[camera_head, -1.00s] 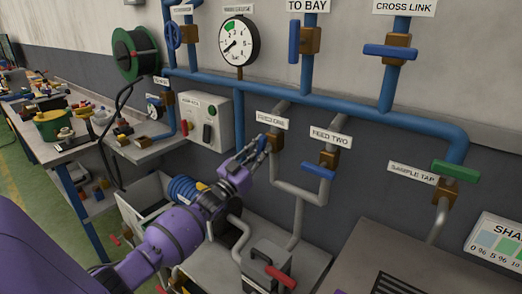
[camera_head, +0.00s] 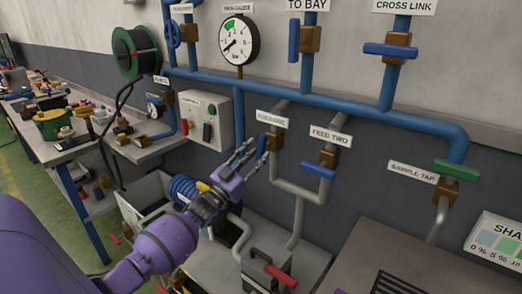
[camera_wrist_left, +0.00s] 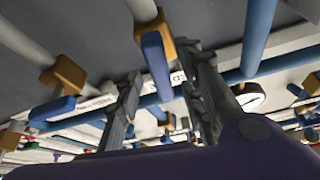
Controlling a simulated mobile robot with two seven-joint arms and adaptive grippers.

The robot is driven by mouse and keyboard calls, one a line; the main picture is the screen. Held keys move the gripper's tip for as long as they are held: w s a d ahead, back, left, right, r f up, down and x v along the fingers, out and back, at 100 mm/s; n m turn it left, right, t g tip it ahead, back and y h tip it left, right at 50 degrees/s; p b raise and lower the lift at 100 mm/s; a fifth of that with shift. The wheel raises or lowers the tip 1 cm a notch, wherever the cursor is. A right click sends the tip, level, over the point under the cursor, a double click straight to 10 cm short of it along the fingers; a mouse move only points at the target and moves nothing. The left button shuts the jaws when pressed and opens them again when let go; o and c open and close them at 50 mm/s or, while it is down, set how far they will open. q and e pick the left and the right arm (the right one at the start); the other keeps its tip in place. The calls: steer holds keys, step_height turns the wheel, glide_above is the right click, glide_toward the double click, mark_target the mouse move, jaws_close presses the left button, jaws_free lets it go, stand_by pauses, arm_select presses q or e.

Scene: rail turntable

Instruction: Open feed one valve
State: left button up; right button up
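The feed one valve has a brass-brown body (camera_head: 276,141) under its white label (camera_head: 272,119), on a grey pipe below the blue pipe run. My left gripper (camera_head: 252,153) is open just in front of the handle. In the left wrist view the blue handle (camera_wrist_left: 156,66) shows between the two spread fingers, nearer the right finger, below the valve body (camera_wrist_left: 152,27). I cannot tell whether a finger touches it. My right gripper is out of view.
The feed two valve (camera_head: 328,158) sits close to the right, its blue handle (camera_head: 318,171) crosswise. A grey control box (camera_head: 208,118) and pressure gauge (camera_head: 239,40) are to the left and above. A grey block with a red handle (camera_head: 280,276) stands below.

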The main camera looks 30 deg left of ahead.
arm_select(q)
steer(key=v, duration=0.9)
